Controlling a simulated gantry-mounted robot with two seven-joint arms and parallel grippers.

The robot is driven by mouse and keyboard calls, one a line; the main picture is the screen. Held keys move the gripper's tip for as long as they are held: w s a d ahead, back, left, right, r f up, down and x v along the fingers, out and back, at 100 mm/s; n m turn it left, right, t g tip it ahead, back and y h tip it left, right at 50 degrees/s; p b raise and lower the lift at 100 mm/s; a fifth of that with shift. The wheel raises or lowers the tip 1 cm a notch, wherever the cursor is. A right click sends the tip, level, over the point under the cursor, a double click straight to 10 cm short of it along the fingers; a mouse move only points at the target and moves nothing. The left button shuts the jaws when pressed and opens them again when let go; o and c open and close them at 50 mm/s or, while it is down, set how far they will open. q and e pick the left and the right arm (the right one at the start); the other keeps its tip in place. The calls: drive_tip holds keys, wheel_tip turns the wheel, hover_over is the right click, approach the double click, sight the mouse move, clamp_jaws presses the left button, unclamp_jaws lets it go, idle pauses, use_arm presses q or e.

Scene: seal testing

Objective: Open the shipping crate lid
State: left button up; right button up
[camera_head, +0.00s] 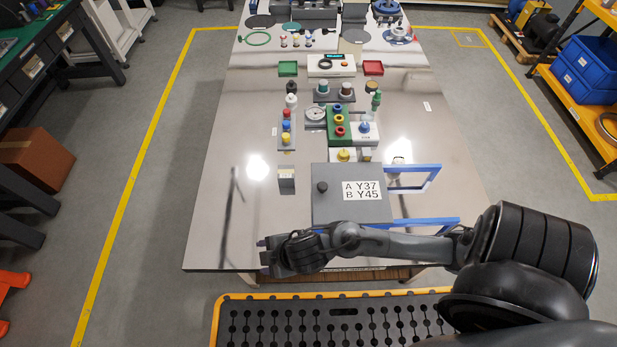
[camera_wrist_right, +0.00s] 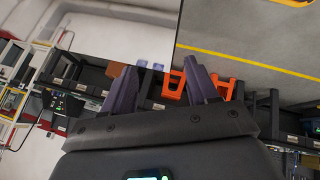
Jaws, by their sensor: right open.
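The shipping crate (camera_head: 325,211) appears as a grey box near the front of the table in the head view. Its flat grey lid (camera_head: 353,210) is shut and carries a white label (camera_head: 361,190) reading A Y37, B Y45. A dark round knob (camera_head: 322,187) stands at the lid's left. My right gripper (camera_head: 263,256) reaches in from the right across the table's front edge, its fingers pointing left. It is in front and left of the crate, apart from the knob. In the right wrist view the fingers (camera_wrist_right: 160,68) are spread and empty. My left gripper is not in view.
Blue bars (camera_head: 425,222) and a blue frame (camera_head: 414,178) lie right of the crate. A small grey block (camera_head: 286,180) stands left of it. Behind are a green block (camera_head: 338,128), a gauge (camera_head: 315,115) and colored bottles. The table's front left (camera_head: 225,220) is clear.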

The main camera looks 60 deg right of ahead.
wheel_tip(320, 180, up, 3)
drive_tip(key=w+n+p, duration=0.2)
drive_tip(key=n+p, duration=0.1)
wheel_tip(320, 180, up, 8)
drive_tip(key=n+g+h+p, duration=0.2)
drive_tip(key=n+g+p, duration=0.1)
drive_tip(key=g+p, duration=0.55)
hover_over(322, 186)
drive_tip(key=p, duration=0.1)
drive_tip(key=t, duration=0.2)
drive_tip(key=shift+g, duration=0.25)
wheel_tip(322, 186, down, 8)
drive_tip(key=shift+d+f+b, duration=0.1)
drive_tip(key=shift+b, duration=0.6)
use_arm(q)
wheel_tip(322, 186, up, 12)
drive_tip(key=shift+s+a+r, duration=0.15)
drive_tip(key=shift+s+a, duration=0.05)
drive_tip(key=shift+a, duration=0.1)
use_arm(e)
drive_tip(key=shift+f, duration=0.65)
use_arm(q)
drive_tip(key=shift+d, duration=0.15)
use_arm(e)
clamp_jaws()
